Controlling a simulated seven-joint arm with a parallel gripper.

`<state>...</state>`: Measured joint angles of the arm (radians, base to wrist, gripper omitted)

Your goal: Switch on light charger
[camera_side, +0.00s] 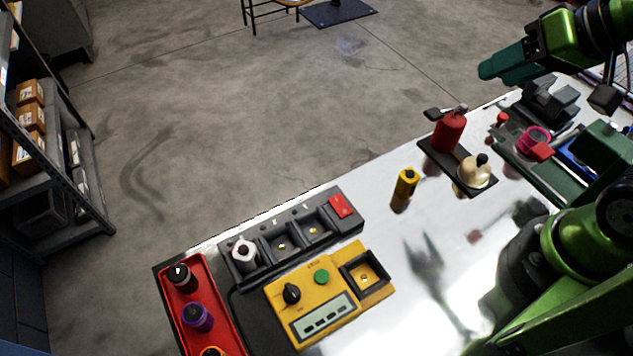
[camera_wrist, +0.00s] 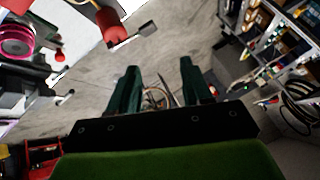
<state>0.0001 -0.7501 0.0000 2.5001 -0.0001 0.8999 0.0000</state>
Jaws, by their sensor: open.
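Two units on the bench could be the light charger; I cannot tell which. One is a long black unit (camera_side: 290,240) with several square bays and a red switch (camera_side: 341,206) at its right end; a white-and-dark item (camera_side: 244,252) sits in its left bay. The other is a yellow unit (camera_side: 318,284) with a black knob (camera_side: 291,294), a green button (camera_side: 321,276), a display and an empty square bay. My gripper (camera_side: 488,70) is above the bench's far right side, well away from both. In the wrist view my gripper (camera_wrist: 158,78) is open and empty.
A red tray (camera_side: 205,290) with several dark-capped items is at the bench's left end. A yellow cylinder (camera_side: 405,186) stands mid-bench. A black stand (camera_side: 430,152) with a red bottle (camera_side: 449,130) and a cream bottle (camera_side: 474,172) is to its right. Bench between is clear.

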